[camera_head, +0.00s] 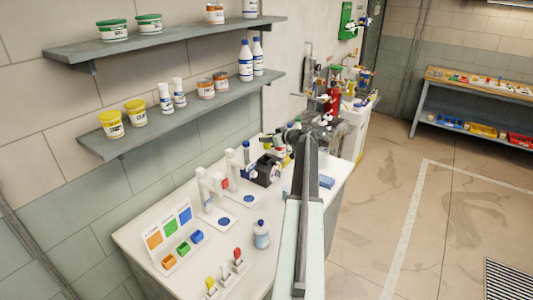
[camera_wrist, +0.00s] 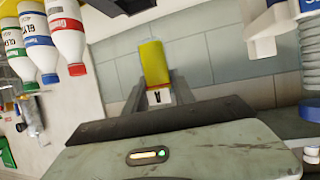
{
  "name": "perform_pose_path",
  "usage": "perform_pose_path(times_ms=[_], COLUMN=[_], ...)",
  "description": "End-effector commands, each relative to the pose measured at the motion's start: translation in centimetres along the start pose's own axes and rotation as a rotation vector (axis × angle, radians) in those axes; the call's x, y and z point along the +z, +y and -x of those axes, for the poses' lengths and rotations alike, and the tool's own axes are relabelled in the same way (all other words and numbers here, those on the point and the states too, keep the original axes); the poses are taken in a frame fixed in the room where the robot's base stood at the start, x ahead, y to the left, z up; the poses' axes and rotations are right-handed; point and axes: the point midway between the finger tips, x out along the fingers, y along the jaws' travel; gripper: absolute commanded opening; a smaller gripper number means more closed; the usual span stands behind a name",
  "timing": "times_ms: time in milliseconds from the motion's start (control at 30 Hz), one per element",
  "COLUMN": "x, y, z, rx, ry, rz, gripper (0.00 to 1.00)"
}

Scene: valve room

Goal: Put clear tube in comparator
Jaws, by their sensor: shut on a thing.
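My gripper (camera_wrist: 156,88) is shut on a yellow cylinder (camera_wrist: 153,60) in the wrist view. The cylinder has a white end with a dark mark, between the two fingers. I cannot tell whether it is the clear tube, as no glass shows clearly. In the head view my arm reaches over the right side of the white bench and hides what is behind it. The gripper's end is too small there to make out its load. A black box (camera_head: 266,170) stands at the back of the bench and may be the comparator.
On the white bench (camera_head: 150,225) stand a colour chart (camera_head: 170,235), two white stands with blue discs, a bottle (camera_head: 261,235) and small coloured pieces. In the wrist view, capped bottles (camera_wrist: 67,30) hang into the upper left and a ribbed tube (camera_wrist: 310,50) is at right.

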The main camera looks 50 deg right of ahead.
Motion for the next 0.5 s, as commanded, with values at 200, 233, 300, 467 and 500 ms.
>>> perform_pose_path(times_ms=[200,233,300,467,500], x=[-2.3,-2.3,-2.1,0.1,1.0], y=[1.4,1.4,1.3,1.3,1.3], z=[-1.8,-1.9,-1.9,-2.8,-3.1], rx=[-0.003,-0.003,-0.003,-0.003,-0.003], ry=[0.0,0.0,0.001,0.001,0.001], rz=[0.0,0.0,0.0,0.0,0.0], gripper=[0.0,0.0,0.0,0.0,0.0])
